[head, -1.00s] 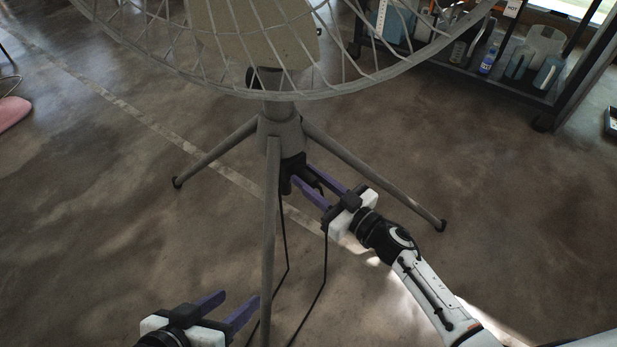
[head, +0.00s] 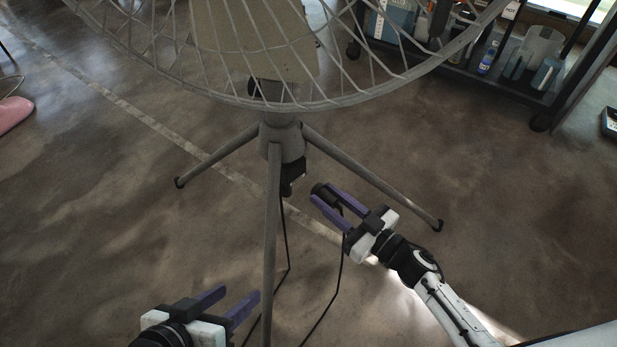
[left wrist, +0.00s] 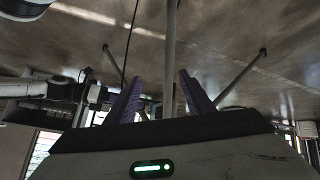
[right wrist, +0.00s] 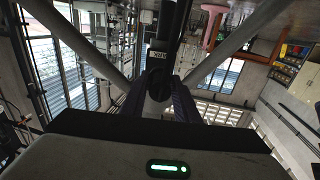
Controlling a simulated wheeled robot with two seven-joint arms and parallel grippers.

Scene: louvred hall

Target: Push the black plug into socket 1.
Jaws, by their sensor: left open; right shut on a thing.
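The black plug (head: 325,191) is between the fingertips of my right gripper (head: 328,197), which is shut on it. A black cable hangs down from it. A dark socket box (head: 293,179) is fixed to the tripod stand (head: 283,142) below the dish. The plug is to the right of this box, with a clear gap between them. In the right wrist view the box (right wrist: 157,58) bears a small white label, beyond the fingertips. I cannot make out socket 1 or its opening. My left gripper (head: 238,296) is open and empty, low and left of the stand's front leg.
The wire dish (head: 300,103) overhangs the stand. Its legs spread left, right (head: 390,192) and forward (head: 270,240). A second black cable (head: 286,235) hangs from the box. A shelf cart (head: 470,70) stands at the back right. Open floor lies around.

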